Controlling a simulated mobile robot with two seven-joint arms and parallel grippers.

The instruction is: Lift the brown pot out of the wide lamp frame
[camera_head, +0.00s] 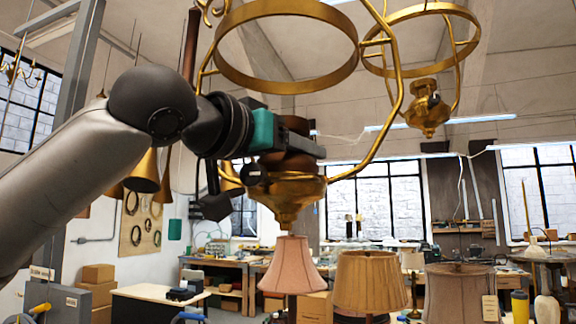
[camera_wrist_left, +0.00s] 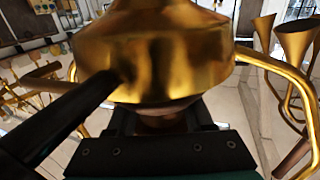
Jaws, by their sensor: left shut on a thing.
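The wide lamp frame (camera_head: 285,190) hangs in the upper middle of the head view, with a big brass ring on top, curved brass arms and a brass bowl below. The brown pot (camera_head: 290,160) is at the bowl's mouth, mostly hidden by my gripper. I cannot tell if it touches the bowl. My left gripper (camera_head: 298,145) reaches in from the left between the frame's arms and is shut on the pot. In the left wrist view the brass bowl (camera_wrist_left: 150,60) fills the top, and a little of the pot (camera_wrist_left: 160,120) shows beside my gripper. My right gripper is not in view.
A second brass lamp frame (camera_head: 428,110) hangs at the upper right. Brass horn shades (camera_head: 146,172) hang at the left, near my arm. Below stand a pink lampshade (camera_head: 291,265), a tan one (camera_head: 368,282) and a brown one (camera_head: 459,293). Workbenches line the back.

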